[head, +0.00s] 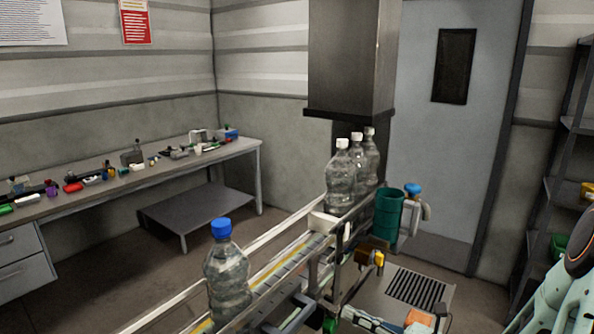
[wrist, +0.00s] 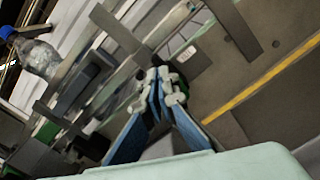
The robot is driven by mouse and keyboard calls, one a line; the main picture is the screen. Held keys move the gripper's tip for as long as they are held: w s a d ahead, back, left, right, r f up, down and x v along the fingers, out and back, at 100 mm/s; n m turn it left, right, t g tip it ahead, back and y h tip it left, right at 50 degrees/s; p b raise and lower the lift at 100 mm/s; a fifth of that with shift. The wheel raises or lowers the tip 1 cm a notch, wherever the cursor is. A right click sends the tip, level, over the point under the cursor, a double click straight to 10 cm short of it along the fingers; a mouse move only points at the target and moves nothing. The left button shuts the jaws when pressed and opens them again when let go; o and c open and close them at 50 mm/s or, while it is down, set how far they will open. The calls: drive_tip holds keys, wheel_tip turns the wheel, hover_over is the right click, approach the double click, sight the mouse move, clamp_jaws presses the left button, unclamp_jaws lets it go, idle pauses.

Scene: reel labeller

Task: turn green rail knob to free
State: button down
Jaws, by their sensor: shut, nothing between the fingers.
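In the wrist view, my gripper (wrist: 162,86) has its pale fingertips together, with blue pads behind them, and holds nothing. The tips are beside the dark rail hardware of the conveyor. A small green part (wrist: 47,131) shows on the rail hardware at the left, apart from the fingers. Dark green also shows right behind the fingertips, mostly hidden by them. In the head view a green part (head: 330,323) shows low on the near side of the conveyor. I cannot tell which green part is the rail knob or how it is turned.
A clear bottle with a blue cap (head: 228,275) stands on the conveyor (head: 262,300); it also shows in the wrist view (wrist: 40,58). White-capped bottles (head: 341,175) stand farther along. A green bin (head: 387,215) is beyond. A cluttered bench (head: 110,187) lines the left wall.

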drive_tip(key=v, duration=0.4)
drive_tip(key=shift+s+d+r+p, duration=0.1)
drive_tip(key=shift+s+d+p, duration=0.05)
drive_tip(key=shift+d+p, duration=0.25)
